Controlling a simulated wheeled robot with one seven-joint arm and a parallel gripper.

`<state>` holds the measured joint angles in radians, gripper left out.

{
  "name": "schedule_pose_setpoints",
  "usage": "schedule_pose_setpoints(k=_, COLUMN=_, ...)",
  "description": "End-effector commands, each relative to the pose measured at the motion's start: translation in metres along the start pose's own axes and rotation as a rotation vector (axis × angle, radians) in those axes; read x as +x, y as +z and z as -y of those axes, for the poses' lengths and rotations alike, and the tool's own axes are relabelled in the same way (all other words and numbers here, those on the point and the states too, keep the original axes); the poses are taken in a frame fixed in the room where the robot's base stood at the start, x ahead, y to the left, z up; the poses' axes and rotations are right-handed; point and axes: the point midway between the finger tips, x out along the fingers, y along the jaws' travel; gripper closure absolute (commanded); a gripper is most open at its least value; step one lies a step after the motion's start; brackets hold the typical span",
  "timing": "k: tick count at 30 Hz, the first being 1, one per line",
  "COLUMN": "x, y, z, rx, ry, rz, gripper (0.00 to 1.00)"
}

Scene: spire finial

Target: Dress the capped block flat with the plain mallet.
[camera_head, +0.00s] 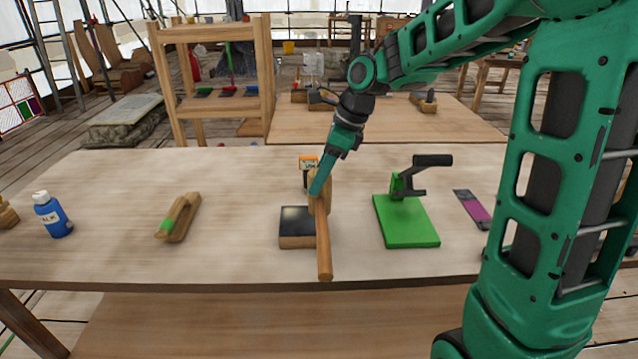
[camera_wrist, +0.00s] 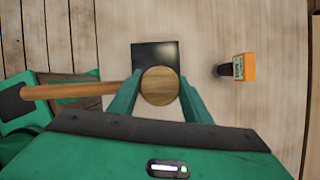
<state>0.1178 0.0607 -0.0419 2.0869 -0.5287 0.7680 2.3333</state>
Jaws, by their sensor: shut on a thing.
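A wooden mallet with a round head and a long plain handle (camera_head: 323,250) is held by my gripper (camera_head: 316,190). In the wrist view my gripper (camera_wrist: 160,98) is shut on the mallet's round head (camera_wrist: 160,86), and the handle (camera_wrist: 80,90) points left. The block with a dark cap (camera_head: 296,224) sits on the table, partly behind the mallet. In the wrist view its dark top (camera_wrist: 150,54) shows just beyond the mallet head, which covers part of it. I cannot tell whether the mallet touches the block.
A green press stand (camera_head: 408,222) stands right of the block. An orange-labelled item (camera_head: 308,163) stands behind the mallet. A wooden tool with a green band (camera_head: 178,218) and a blue bottle (camera_head: 52,215) are at left. A purple-dark flat item (camera_head: 471,208) lies at right.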

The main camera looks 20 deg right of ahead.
Motion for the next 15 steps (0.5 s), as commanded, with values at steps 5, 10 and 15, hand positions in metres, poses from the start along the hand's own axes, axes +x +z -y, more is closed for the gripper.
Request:
schedule_pose_setpoints(k=5, x=-0.0143, y=0.0060, z=0.0005, rx=-0.001, ry=-0.003, rz=0.001, gripper=0.87)
schedule_pose_setpoints(k=10, x=-0.0154, y=0.0066, z=0.0003, rx=-0.001, ry=-0.002, rz=0.001, gripper=0.87)
schedule_pose_setpoints(k=15, x=-0.0152, y=0.0066, z=0.0002, rx=-0.001, ry=-0.002, rz=0.001, gripper=0.87)
